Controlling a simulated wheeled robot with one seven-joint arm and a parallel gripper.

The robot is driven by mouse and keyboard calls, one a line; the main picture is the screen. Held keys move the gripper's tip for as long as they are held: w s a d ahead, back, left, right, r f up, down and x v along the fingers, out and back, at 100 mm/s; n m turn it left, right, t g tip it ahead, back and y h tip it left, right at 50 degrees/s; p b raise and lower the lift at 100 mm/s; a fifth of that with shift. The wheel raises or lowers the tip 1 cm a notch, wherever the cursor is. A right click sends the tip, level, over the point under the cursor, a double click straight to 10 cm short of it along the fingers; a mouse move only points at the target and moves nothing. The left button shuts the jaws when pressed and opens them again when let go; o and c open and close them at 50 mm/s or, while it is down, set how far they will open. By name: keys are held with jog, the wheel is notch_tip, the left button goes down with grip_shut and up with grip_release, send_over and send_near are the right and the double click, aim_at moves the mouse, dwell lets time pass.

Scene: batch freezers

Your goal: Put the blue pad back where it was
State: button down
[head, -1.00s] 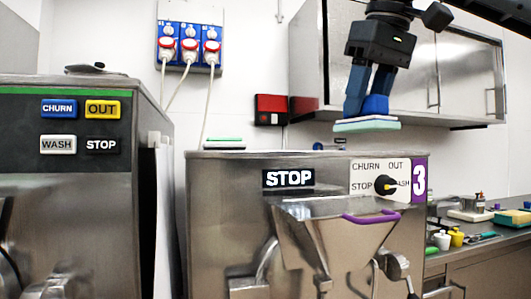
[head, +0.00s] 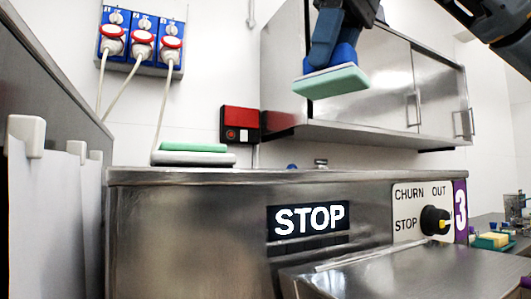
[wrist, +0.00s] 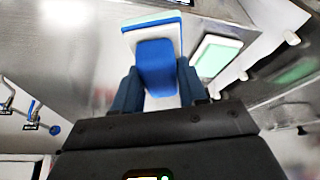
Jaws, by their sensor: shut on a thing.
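My gripper (head: 331,30) is shut on the blue grip block of a pad (head: 332,82). The pad has a white layer and a pale green face turned down, and is slightly tilted. In the head view it hangs in the air above the steel machine marked 3, in front of the wall cabinet. In the wrist view the blue block (wrist: 156,65) sits between my fingers (wrist: 157,90), with the white plate around it. No other blue pad is clear to me. The spot it came from cannot be told.
A second pad, green on top (head: 193,147), lies on a grey tray-like base (head: 193,158) at the machine top's (head: 400,176) left end. The rest of the top looks mostly clear. The wall cabinet (head: 370,75) overhangs behind. A red box (head: 239,125) and plugs (head: 142,42) are on the wall.

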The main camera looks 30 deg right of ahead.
jog(key=w+a+f, duration=0.1)
jog(key=w+f, duration=0.1)
jog(key=w, duration=0.1)
jog(key=w+a+f, duration=0.1)
jog(key=w+f, duration=0.1)
jog(key=w, duration=0.1)
jog(key=w+a+f+p, duration=0.1)
jog(key=w+a+f, duration=0.1)
jog(key=w, duration=0.1)
jog(key=shift+f, duration=2.05)
jog(key=shift+f, duration=0.15)
jog(key=c, duration=0.6)
grip_release()
jog(key=v, duration=1.2)
jog(key=shift+a, duration=0.1)
